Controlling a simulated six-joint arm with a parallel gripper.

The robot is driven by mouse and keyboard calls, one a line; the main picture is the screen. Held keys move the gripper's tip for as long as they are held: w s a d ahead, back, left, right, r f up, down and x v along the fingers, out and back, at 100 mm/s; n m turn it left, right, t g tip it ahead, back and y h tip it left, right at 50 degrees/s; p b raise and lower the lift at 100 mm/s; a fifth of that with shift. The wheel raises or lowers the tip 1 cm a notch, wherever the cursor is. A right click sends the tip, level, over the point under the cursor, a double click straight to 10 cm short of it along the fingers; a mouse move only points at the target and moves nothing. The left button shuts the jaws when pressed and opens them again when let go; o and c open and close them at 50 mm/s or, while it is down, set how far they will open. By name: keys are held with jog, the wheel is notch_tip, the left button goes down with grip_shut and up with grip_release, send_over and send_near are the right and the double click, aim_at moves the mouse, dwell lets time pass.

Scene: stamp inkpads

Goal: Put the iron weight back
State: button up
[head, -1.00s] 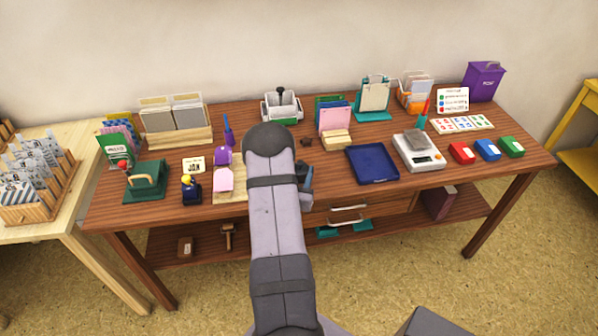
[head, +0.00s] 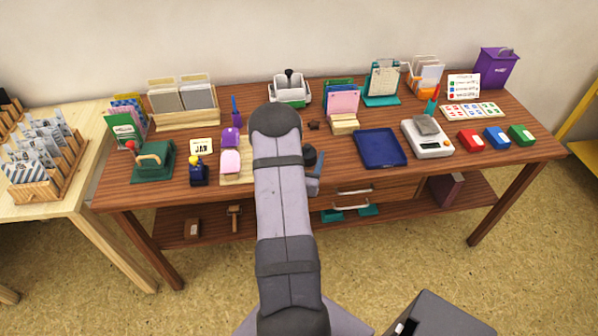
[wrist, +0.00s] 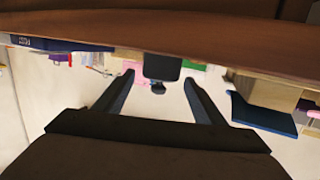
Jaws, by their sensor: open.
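The iron weight appears to be the dark, knobbed piece (head: 309,154) on the table, partly hidden behind my arm in the head view. In the wrist view, which is upside down, the dark weight (wrist: 161,67) stands at the table edge with its knob clear. My gripper (wrist: 158,78) is open, its two fingers on either side of the weight in the picture, with gaps; I cannot tell how far away it is. In the head view my gripper (head: 314,184) is mostly hidden behind my arm, at the table's front edge.
A small dark brown piece (head: 313,125) lies behind the weight. A pink stamp pad (head: 231,162) is left.

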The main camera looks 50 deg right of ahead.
jog(key=b+v, duration=0.2)
jog(key=v, duration=0.9)
jog(key=shift+a, duration=0.15)
jog(key=shift+s+f, duration=0.1)
jog(key=w+a+r+n+y+p, duration=0.1)
jog(key=w+a+n+y+p, duration=0.1)
jog(key=w+a+y, duration=0.35)
jog(key=w+a+n+y+p, duration=0.2)
jog(key=a, duration=0.6)
jog(key=w+a+r+n+y+p, duration=0.1)
jog(key=w+a+n+y+p, duration=0.1)
jog(key=w+a+y, duration=0.35)
jog(key=s+a+r+n+g+y+p, duration=0.1)
jog(key=s+a+r+n+g+p, duration=0.15)
jog(key=s+a+r+n, duration=0.4)
jog(key=s+a+r+n+g+y+p, duration=0.15)
jog(key=s+a+r+g, duration=0.25)
jog(key=s+a, duration=0.55)
notch_tip(320, 180, down, 19)
jog(key=b, duration=1.8)
jog(key=shift+s+r, duration=0.2)
jog(key=shift+s, duration=0.25)
